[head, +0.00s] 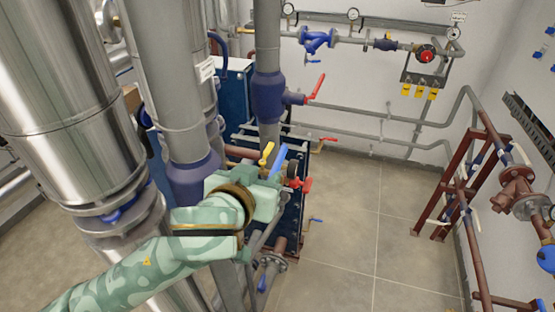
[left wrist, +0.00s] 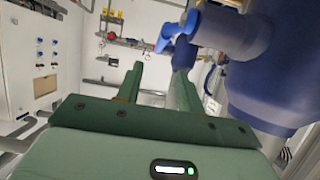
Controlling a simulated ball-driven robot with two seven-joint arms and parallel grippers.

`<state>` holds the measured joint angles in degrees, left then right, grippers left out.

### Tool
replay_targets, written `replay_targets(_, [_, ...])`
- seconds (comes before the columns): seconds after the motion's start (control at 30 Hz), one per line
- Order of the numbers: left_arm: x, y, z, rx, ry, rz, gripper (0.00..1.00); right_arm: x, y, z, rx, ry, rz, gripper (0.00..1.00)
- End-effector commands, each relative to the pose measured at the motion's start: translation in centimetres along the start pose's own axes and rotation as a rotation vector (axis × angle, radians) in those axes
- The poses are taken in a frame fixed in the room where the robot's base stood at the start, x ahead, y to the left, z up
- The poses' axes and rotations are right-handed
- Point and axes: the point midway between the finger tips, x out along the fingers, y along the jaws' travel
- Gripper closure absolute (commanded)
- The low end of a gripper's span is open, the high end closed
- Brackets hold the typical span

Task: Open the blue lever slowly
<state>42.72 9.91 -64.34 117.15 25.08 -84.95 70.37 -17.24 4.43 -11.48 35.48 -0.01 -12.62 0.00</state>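In the head view, a blue lever (head: 279,160) stands up at a slant on the piping near the middle, just right of a yellow lever (head: 267,154) and above a red handle (head: 300,184). My left gripper (head: 266,196) is just below and in front of these levers; its fingers are hard to make out there. In the left wrist view, the two green fingers of my left gripper (left wrist: 158,78) are apart with nothing between them. A blue fitting (left wrist: 172,42) shows beyond the right finger; I cannot tell whether it is the lever. My right gripper is not in view.
Large silver and grey pipes (head: 180,80) with blue collars stand at the left, close to my left arm. A blue-collared pipe (head: 268,95) with a red lever (head: 316,88) rises behind the levers. A brown pipe rack (head: 455,190) stands at the right. Tiled floor (head: 350,240) between is clear.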

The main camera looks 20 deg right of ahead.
Motion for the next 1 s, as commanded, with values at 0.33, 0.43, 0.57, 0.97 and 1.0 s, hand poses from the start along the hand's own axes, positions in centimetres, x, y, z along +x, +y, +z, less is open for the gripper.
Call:
replay_targets(0.33, [8.3, -0.1, -0.2, 0.003, 0.000, -0.003, 0.63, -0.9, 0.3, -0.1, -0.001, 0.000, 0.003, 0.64])
replay_targets(0.43, [9.7, 0.0, -0.2, 0.000, 0.000, -0.001, 0.63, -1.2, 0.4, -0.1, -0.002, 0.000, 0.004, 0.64])
replay_targets(0.57, [10.7, -0.1, -0.1, 0.001, 0.000, -0.001, 0.63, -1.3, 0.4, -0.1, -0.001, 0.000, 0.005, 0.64])
replay_targets(0.97, [11.0, 0.0, 0.0, 0.000, 0.000, 0.000, 0.82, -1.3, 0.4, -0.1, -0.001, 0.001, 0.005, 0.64])
replay_targets(1.0, [11.0, 0.0, 0.0, 0.000, 0.000, 0.000, 0.93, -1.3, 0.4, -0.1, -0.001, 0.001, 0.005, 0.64])
